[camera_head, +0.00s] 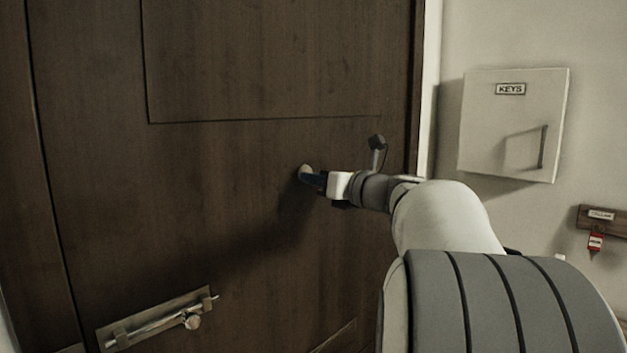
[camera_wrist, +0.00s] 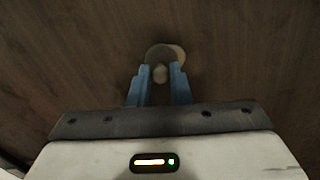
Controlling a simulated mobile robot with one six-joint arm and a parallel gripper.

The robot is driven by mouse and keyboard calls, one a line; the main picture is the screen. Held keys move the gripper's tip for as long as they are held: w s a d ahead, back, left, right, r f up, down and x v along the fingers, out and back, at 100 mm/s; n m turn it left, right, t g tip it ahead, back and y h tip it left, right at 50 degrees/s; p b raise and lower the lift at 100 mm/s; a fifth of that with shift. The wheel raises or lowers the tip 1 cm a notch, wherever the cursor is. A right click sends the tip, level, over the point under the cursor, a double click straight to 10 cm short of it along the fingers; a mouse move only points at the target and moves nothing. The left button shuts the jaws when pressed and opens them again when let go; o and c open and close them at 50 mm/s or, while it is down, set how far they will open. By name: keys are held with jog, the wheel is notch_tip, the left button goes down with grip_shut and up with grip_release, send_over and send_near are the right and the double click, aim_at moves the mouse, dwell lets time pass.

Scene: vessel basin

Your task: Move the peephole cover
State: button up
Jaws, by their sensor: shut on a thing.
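The peephole cover (camera_head: 304,172) is a small round pale brass disc on the dark wooden door (camera_head: 230,190). In the wrist view the cover (camera_wrist: 163,52) shows as a tan disc with a small knob (camera_wrist: 160,73) in front of it. A paler rounded edge shows at the disc's right side. My gripper (camera_head: 315,178) reaches the door from the right. In the wrist view its blue fingers (camera_wrist: 160,75) are shut on the knob, one on each side. The peephole itself cannot be made out.
A metal slide bolt (camera_head: 160,320) is mounted low on the door at the left. A white key cabinet (camera_head: 513,125) hangs on the wall at the right.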

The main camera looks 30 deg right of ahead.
grip_shut()
jog(key=n+b, duration=0.1)
jog(key=n, duration=0.1)
jog(key=d+n+b, duration=0.1)
jog(key=b, duration=0.1)
jog(key=n+b, duration=0.2)
jog(key=shift+w+d+f+n, duration=0.2)
jog(key=shift+w+d+n, duration=0.05)
jog(key=shift+n, duration=0.05)
jog(key=o, duration=0.8)
grip_release()
